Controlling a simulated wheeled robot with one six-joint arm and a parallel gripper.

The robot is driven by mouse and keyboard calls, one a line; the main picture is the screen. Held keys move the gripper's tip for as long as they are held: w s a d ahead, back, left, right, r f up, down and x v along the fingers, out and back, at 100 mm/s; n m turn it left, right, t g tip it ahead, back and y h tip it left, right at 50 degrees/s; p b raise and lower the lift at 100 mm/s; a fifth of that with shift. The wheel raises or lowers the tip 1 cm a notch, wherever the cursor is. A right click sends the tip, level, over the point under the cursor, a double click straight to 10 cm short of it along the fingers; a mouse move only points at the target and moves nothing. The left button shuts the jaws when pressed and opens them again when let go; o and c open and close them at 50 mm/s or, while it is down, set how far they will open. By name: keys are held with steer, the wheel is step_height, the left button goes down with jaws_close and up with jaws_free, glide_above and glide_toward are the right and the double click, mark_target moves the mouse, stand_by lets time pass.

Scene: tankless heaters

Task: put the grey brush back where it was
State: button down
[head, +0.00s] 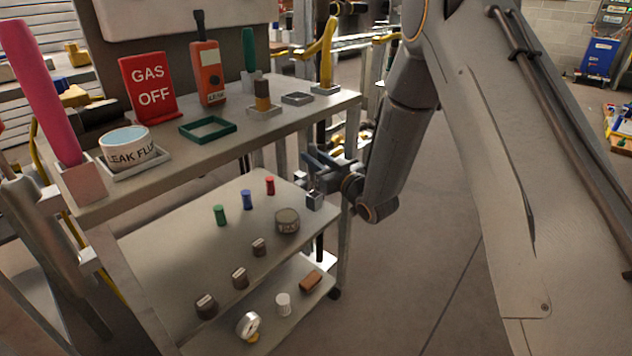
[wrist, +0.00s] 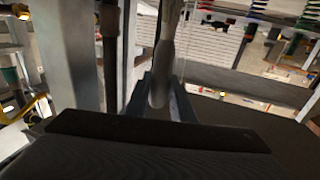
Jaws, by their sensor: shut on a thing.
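My gripper (head: 318,166) is at the right end of the cart, below the top shelf's edge and beside the middle shelf. It is shut on a grey thing, which I take for the grey brush (head: 314,201); its blocky end hangs below the fingers. In the wrist view a pale grey tapered handle (wrist: 164,62) stands between the two fingers (wrist: 160,98). The rest of it is hidden. On the top shelf (head: 226,153) a small grey square frame (head: 297,98) is empty. A larger green frame (head: 208,128) is also empty.
The top shelf holds a leak-fluid cup (head: 128,147), a red GAS OFF sign (head: 148,88), an orange leak detector (head: 208,72), a brown-handled brush (head: 262,95) and a yellow item (head: 327,55). Coloured cylinders and a tin (head: 287,221) stand below.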

step_height(320, 180, down, 7)
steer(key=b, duration=0.1)
steer(key=shift+d, duration=0.15)
steer(key=shift+s, duration=0.1)
steer(key=c, duration=1.5)
jaws_free()
